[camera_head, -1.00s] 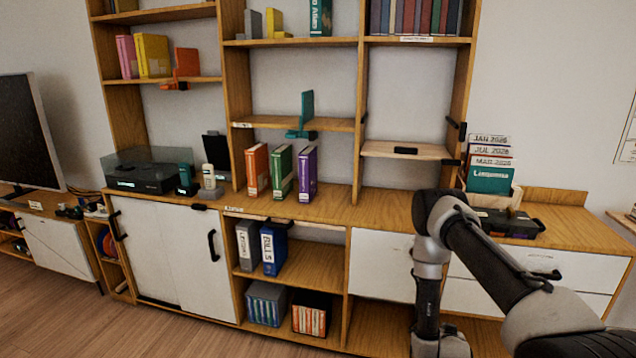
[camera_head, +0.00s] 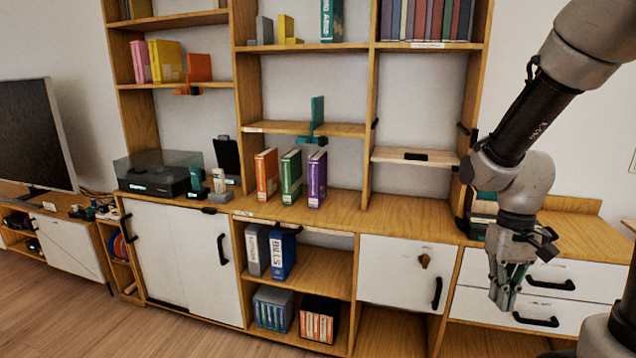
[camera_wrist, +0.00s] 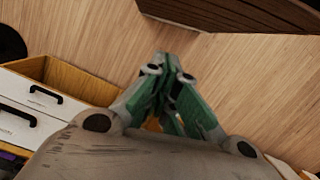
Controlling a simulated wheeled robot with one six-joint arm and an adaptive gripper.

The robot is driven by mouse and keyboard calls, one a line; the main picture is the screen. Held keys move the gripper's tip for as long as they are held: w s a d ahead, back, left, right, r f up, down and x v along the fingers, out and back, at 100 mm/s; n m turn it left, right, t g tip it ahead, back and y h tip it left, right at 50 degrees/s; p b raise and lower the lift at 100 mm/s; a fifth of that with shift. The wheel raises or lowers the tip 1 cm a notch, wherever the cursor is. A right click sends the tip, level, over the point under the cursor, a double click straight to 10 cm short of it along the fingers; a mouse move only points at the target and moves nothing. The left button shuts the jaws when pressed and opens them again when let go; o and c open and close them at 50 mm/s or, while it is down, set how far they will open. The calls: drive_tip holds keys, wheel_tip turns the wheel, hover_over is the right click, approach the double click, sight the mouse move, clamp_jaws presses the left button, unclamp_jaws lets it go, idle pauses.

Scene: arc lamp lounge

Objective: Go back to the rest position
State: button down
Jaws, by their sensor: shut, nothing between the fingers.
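My gripper (camera_head: 505,297) hangs at the right of the head view, pointing down in front of the white drawers (camera_head: 560,280). Its fingers are closed together with nothing between them. In the wrist view my gripper (camera_wrist: 168,60) also shows shut, its green-sided fingertips meeting above the wood floor (camera_wrist: 100,45). My arm comes down from the upper right and hides part of the cabinet's right end and the things on top of it.
A shelf unit (camera_head: 365,150) with books stands behind a long cabinet (camera_head: 390,213). Orange (camera_head: 267,175), green (camera_head: 291,177) and purple (camera_head: 317,179) binders stand on the cabinet top. A white door (camera_head: 395,270) has a black handle. The floor at lower left is clear.

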drive_tip(key=s+r+t, duration=0.3)
drive_tip(key=s+r, duration=0.1)
drive_tip(key=r, duration=0.4)
drive_tip(key=s+r+t, duration=0.3)
drive_tip(key=r, duration=0.5)
drive_tip(key=shift+s+d, duration=0.35)
idle(0.5)
